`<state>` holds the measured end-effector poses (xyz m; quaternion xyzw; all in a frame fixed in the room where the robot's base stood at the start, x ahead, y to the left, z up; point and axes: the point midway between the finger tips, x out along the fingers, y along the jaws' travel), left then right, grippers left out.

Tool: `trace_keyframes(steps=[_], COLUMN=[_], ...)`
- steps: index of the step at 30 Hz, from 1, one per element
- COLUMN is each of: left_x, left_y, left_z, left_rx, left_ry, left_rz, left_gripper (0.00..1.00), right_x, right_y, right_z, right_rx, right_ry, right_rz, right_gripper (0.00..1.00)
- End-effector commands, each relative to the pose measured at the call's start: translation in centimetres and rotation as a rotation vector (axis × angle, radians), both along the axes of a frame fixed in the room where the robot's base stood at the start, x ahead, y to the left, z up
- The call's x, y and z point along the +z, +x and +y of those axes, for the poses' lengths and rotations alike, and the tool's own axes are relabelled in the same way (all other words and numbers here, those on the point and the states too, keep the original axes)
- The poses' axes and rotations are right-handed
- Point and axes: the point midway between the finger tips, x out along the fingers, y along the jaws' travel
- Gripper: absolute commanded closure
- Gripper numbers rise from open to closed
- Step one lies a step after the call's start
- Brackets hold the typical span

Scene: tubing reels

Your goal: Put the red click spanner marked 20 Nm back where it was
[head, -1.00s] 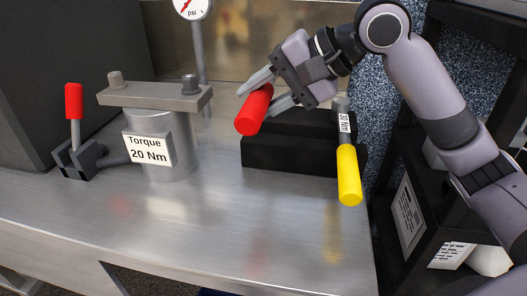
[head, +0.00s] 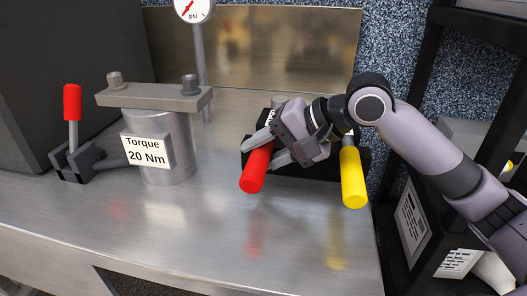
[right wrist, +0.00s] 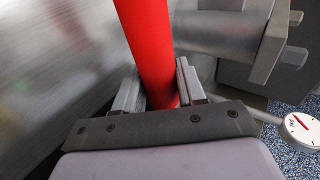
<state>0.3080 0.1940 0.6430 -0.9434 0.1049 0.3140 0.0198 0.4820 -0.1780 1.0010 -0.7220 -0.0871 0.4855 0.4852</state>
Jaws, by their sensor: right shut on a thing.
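The red-handled spanner (head: 257,168) is in my right gripper (head: 268,149), whose fingers close on the handle's back end. In the head view its front end points toward the bench's near side. Its marking and head are hidden behind my gripper. In the right wrist view the red handle (right wrist: 147,35) runs up between the fingers (right wrist: 160,92). The black stepped stand (head: 250,158) is right behind and under my gripper, mostly covered. I cannot tell whether the spanner touches it. The yellow-handled spanner (head: 353,180) rests at its right side. My left gripper is out of view.
A grey torque fixture (head: 168,165) labelled "Torque 20 Nm" stands to the left, with a red-handled clamp (head: 72,105) beside it. A psi gauge (head: 194,10) rises behind. A black shelf (head: 425,225) is at the right. The front bench (head: 200,225) is clear.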

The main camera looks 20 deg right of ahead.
Motion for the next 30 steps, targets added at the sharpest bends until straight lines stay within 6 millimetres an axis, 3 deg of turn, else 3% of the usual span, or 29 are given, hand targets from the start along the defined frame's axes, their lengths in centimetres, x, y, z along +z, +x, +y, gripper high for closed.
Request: trace_keyframes(steps=[2,3,5,17,30], left_x=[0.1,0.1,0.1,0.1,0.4], left_y=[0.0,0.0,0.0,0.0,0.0], left_z=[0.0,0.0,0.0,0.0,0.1], left_rx=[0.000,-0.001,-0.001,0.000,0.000], left_ry=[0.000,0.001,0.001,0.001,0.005], left_rz=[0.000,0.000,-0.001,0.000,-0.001], left_gripper=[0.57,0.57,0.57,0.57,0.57], right_x=[0.2,-0.1,-0.1,0.4,5.6], right_y=[0.1,0.0,0.0,-0.2,-4.5], right_z=[0.0,0.0,0.0,-0.3,-5.5], right_rx=[0.000,-0.001,0.000,-0.001,-0.004], right_ry=[0.002,0.001,0.000,0.000,-0.003], right_rz=[-0.009,0.001,0.000,-0.001,-0.001], right_gripper=[1.00,0.54,0.35,0.35,0.35])
